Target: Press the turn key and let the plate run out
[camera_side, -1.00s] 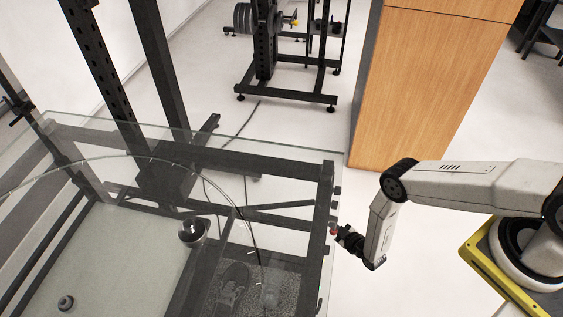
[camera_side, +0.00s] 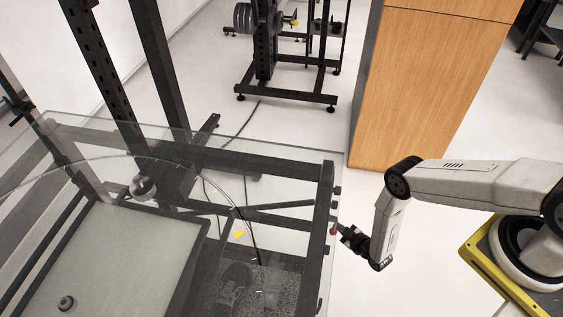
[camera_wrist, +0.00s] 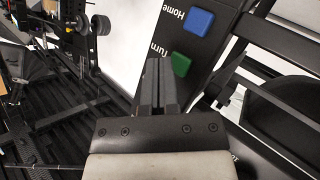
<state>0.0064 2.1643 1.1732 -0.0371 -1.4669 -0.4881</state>
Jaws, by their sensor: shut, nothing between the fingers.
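The green key labelled "Turn" (camera_wrist: 180,64) sits on a dark panel in the wrist view. It also shows small in the side view (camera_side: 342,230), just in front of my gripper. My gripper (camera_wrist: 158,66) is shut and empty, its tips left of the green key in the wrist picture. In the side view my gripper (camera_side: 348,236) is close to the key; I cannot tell if it touches.
A blue key labelled "Home" (camera_wrist: 198,22) sits beside the green one. A red button (camera_side: 333,228) is on the dark frame (camera_side: 325,200). A small grey knob (camera_side: 66,303) shows at the lower left. A wooden cabinet (camera_side: 425,90) stands behind.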

